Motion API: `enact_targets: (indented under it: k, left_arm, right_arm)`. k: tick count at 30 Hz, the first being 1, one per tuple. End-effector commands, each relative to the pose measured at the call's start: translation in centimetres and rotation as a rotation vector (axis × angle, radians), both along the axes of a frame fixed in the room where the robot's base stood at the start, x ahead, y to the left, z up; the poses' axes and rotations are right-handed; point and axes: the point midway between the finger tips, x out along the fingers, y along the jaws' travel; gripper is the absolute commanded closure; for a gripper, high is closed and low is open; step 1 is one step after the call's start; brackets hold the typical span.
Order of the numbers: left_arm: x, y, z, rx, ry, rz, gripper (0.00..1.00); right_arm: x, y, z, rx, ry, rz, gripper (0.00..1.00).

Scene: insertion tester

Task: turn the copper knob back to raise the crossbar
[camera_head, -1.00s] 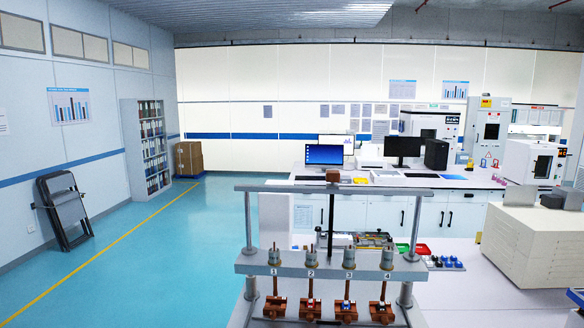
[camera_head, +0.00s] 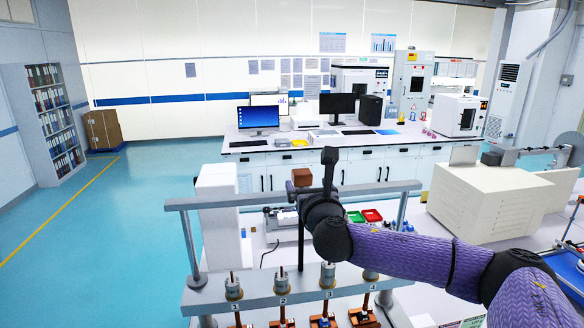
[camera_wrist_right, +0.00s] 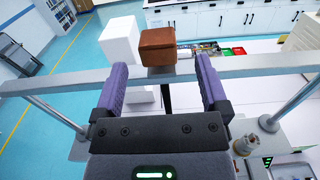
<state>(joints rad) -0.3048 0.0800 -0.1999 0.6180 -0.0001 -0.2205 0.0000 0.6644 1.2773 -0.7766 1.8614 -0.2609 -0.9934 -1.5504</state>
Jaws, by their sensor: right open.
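The copper knob (camera_head: 302,177) is a brown block on top of the rig's upper rail (camera_head: 230,201); it also shows in the right wrist view (camera_wrist_right: 157,47). A dark screw runs down from it to the lower grey crossbar (camera_head: 262,285), which carries several numbered plungers. My right gripper (camera_head: 325,172) is just right of the knob in the head view, apart from it. In the right wrist view its purple fingers (camera_wrist_right: 158,66) are spread wide, with the knob ahead and between them, not gripped. My right arm hides part of the crossbar. My left gripper is not in view.
Upright posts (camera_head: 191,250) flank the knob. Brown sockets (camera_head: 324,320) stand under the crossbar. Behind the rig are a white box (camera_head: 215,205) and green and red trays (camera_head: 372,215). A beige cabinet (camera_head: 490,205) stands at right. The space above the knob is clear.

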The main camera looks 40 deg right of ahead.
Motion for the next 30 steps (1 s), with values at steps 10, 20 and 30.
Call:
enact_targets:
  k: [10,20,30]
  left_arm:
    - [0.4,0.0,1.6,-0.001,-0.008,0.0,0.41]
    - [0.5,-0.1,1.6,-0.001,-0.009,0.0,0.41]
    - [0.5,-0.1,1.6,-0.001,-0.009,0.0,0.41]
  right_arm:
    - [4.3,-2.3,0.1,0.004,-0.001,0.001,0.06]
    - [4.6,-2.5,-0.1,0.004,0.0,0.002,0.08]
    - [4.6,-2.5,-0.1,0.004,0.0,0.002,0.8]
